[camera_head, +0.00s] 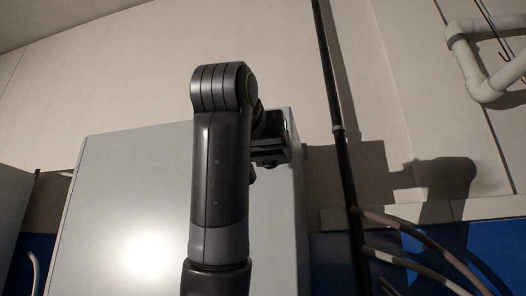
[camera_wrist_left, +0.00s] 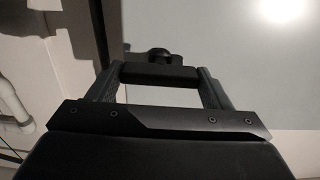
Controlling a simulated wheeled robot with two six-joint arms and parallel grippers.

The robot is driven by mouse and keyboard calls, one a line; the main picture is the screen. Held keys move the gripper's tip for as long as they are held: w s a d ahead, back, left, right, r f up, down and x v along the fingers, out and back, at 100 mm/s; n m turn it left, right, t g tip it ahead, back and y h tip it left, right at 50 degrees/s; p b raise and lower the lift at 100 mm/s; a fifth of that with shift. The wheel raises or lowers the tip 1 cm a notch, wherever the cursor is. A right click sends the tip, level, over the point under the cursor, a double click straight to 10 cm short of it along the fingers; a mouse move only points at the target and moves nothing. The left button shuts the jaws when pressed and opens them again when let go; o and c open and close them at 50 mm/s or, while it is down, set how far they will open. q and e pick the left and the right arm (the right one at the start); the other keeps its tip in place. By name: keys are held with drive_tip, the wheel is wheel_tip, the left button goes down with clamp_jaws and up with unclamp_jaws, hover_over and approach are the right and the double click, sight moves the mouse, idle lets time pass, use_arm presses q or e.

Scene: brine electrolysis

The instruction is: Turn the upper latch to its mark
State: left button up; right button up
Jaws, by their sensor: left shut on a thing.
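A grey cabinet (camera_head: 115,185) stands behind my left arm in the head view. Its pale face also shows in the left wrist view (camera_wrist_left: 240,60). My left gripper (camera_head: 271,152) is at the cabinet's upper right edge. In the left wrist view its two fingers stand on either side of a black latch bar (camera_wrist_left: 158,74), shut on it. A round black knob-like part (camera_wrist_left: 159,56) sits just beyond the bar, against the cabinet face. In the head view the latch is mostly hidden by my arm and gripper. I cannot make out its mark. My right gripper is not in view.
A dark vertical pipe (camera_head: 338,130) runs just right of the cabinet. Pale hoses (camera_head: 420,240) curve at the lower right. White pipes (camera_head: 477,70) are at the upper right. A blue panel (camera_head: 335,262) is at the lower right. The wall above the cabinet is bare.

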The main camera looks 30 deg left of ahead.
use_arm(q)
drive_tip(key=shift+m, duration=0.3)
drive_tip(key=m+b, duration=0.2)
drive_tip(key=m, duration=0.1)
drive_tip(key=shift+f+m, duration=0.1)
drive_tip(key=shift+m, duration=0.2)
drive_tip(key=m+b, duration=0.1)
drive_tip(key=m, duration=0.3)
drive_tip(key=shift+m, duration=0.3)
drive_tip(key=m+b, duration=0.1)
drive_tip(key=m, duration=0.3)
drive_tip(key=shift+d+m, duration=0.1)
drive_tip(key=shift+m, duration=0.2)
drive_tip(key=shift+m+b, duration=0.4)
drive_tip(key=shift+m, duration=1.8)
drive_tip(key=o, duration=1)
